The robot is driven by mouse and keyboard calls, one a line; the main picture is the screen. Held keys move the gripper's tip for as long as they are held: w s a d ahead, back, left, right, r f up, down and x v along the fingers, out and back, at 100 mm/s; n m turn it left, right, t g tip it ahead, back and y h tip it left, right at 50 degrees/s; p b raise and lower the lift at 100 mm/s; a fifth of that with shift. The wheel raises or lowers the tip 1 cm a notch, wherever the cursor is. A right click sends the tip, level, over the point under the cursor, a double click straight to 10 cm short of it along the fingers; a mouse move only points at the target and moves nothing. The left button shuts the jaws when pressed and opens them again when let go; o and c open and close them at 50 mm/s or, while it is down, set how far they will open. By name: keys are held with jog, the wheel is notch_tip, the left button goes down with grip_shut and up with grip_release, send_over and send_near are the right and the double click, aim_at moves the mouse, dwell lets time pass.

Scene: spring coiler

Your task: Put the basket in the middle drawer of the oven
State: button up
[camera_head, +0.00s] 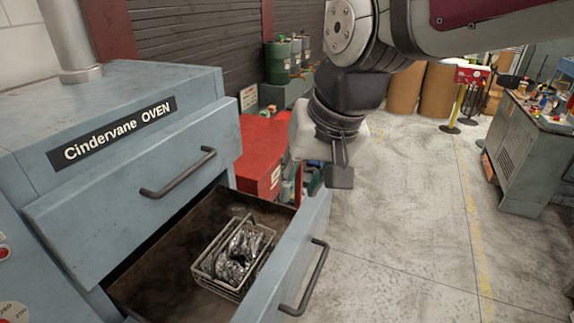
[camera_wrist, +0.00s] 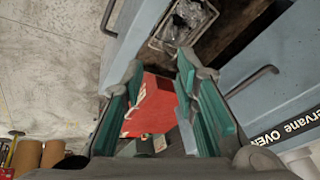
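The wire basket (camera_head: 224,288) holds shiny metal pieces and sits inside the pulled-out oven drawer (camera_head: 288,262), toward its front. The drawer is below the upper drawer front (camera_head: 125,215); the lower oven is out of frame, so I cannot confirm which level it is. My gripper (camera_head: 338,176) is in the air beyond the drawer's far front corner, above and apart from the basket. In the wrist view, my gripper (camera_wrist: 160,68) has its green-padded fingers spread with nothing between them. The basket (camera_wrist: 155,43) shows partly at the top edge there.
The blue-grey oven (camera_head: 120,90) fills the left. The upper drawer has a dark handle (camera_head: 180,175); the open drawer has another (camera_head: 308,280). A red cabinet (camera_head: 258,150) stands behind the open drawer. The floor on the right is clear up to a workbench (camera_head: 525,150).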

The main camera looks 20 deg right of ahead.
jog(key=s+d+r+n+t+h, duration=0.1)
jog(key=s+d+n, duration=0.1)
jog(key=s, duration=0.6)
jog(key=shift+s+d+n, duration=0.15)
jog(key=shift+d+n, duration=0.25)
jog(key=shift+w+f+b, duration=0.55)
jog(key=shift+w+b, duration=0.05)
jog(key=shift+w, duration=0.05)
